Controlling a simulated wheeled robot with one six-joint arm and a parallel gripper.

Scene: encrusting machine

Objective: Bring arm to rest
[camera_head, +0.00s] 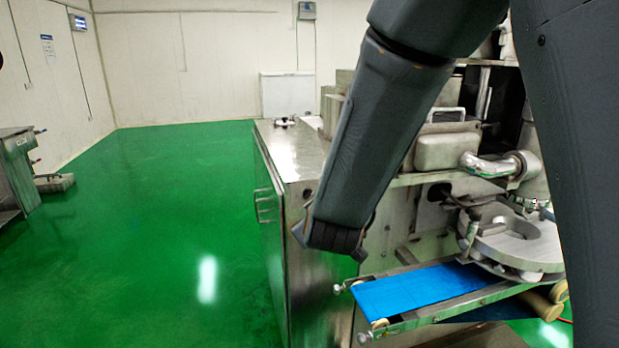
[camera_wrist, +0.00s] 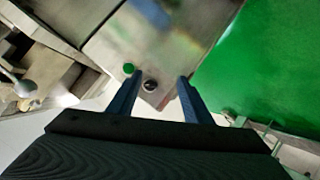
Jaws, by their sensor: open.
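My gripper (camera_wrist: 159,80) is open and empty in the wrist view, its two dark blue fingers spread apart. A steel surface of the encrusting machine (camera_wrist: 150,40) lies beyond the fingers. In the head view, my arm (camera_head: 375,130) hangs down in front of the encrusting machine (camera_head: 300,150). I cannot make out the gripper fingers there. The arm hides part of the machine's steel body.
A blue conveyor belt (camera_head: 425,289) juts out below the arm's lower end, with a round steel plate (camera_head: 520,245) beside it. A steel table (camera_head: 18,165) stands at the far left. The green floor (camera_head: 150,230) between is open.

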